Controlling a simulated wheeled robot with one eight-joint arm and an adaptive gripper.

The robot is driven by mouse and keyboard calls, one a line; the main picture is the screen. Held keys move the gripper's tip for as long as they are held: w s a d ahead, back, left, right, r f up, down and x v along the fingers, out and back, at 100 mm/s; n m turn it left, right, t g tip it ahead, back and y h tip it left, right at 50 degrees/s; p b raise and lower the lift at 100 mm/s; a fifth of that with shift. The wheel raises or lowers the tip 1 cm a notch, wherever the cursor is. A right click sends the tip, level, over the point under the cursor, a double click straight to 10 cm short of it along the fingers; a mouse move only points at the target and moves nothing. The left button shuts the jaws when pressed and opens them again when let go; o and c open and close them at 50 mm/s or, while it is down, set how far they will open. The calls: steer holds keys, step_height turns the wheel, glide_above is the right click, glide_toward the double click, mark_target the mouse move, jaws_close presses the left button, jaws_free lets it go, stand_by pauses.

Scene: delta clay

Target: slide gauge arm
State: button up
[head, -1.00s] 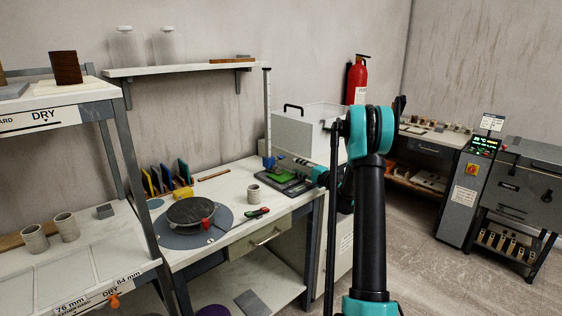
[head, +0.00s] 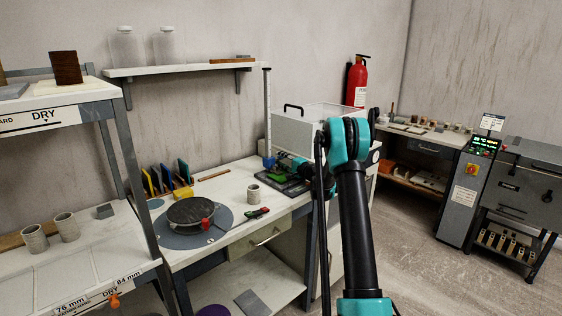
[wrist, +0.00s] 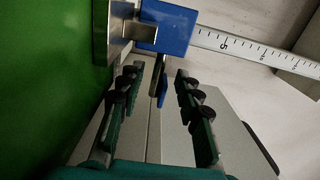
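The gauge is an upright pale post (head: 267,110) with a printed scale at the back right of the worktable. A blue slider block (head: 268,162) sits low on it. In the wrist view the blue block (wrist: 166,26) is at top centre, with the scale (wrist: 240,47) running off right and a metal piece (wrist: 113,30) to its left. A narrow tab (wrist: 160,85) on the block points down between my fingers. My gripper (wrist: 157,82) is open around this tab, with gaps showing on both sides. In the head view, my arm partly hides my gripper (head: 288,162).
A green pad (head: 284,172) lies on a dark base beside the gauge; a green surface (wrist: 45,70) fills the wrist view's left. A white bin (head: 300,128) is behind.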

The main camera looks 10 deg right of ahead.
steer(key=shift+c, duration=0.5)
jaws_close()
step_height(320, 180, up, 36)
steer(key=shift+f, duration=0.2)
steer(key=shift+o, duration=0.5)
jaws_free()
steer(key=shift+s+d, duration=0.1)
